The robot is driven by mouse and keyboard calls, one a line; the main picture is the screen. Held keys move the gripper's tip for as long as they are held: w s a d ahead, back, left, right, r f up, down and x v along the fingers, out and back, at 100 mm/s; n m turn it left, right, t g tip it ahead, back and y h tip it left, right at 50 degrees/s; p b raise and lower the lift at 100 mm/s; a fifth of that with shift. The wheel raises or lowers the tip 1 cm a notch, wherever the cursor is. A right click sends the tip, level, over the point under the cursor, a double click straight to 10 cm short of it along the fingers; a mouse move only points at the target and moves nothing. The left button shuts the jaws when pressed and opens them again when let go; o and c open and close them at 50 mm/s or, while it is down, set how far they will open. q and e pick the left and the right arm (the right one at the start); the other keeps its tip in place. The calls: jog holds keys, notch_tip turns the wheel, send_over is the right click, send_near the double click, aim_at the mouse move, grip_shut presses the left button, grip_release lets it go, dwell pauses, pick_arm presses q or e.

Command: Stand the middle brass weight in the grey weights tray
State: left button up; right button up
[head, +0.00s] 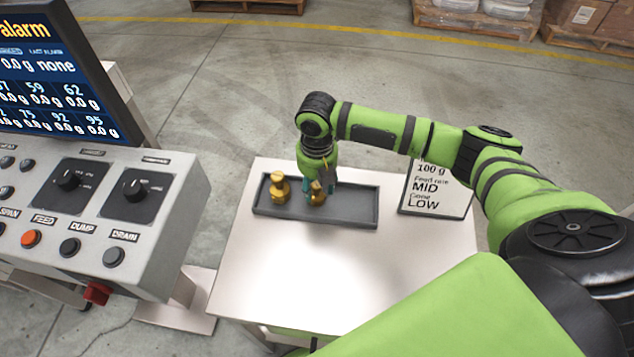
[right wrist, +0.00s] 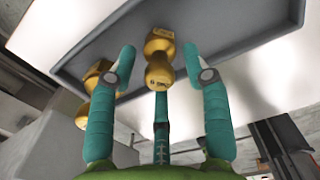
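The grey weights tray (head: 350,208) lies on a white table; it also shows in the right wrist view (right wrist: 235,40). A brass weight (head: 316,197) stands upright in it, under my right gripper (head: 318,186). In the right wrist view this weight (right wrist: 159,70) is between the spread teal fingers of my right gripper (right wrist: 160,75), with gaps at both sides. The gripper looks open. A second, larger-looking brass weight (head: 279,188) stands at the tray's left end; it shows left of the fingers in the right wrist view (right wrist: 98,88). My left gripper is out of view.
A sign (head: 437,188) reading MID and LOW stands at the tray's right. A control panel (head: 90,215) with knobs and buttons and an alarm screen (head: 50,75) fill the left. The table's front part (head: 320,280) is clear. Loaded pallets (head: 480,22) stand far back.

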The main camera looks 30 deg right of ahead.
aim_at(317, 184)
jog(key=shift+r, duration=0.1)
notch_tip(317, 184, up, 12)
jog(key=b, duration=0.2)
jog(key=shift+b, duration=0.3)
jog(key=shift+r, duration=0.1)
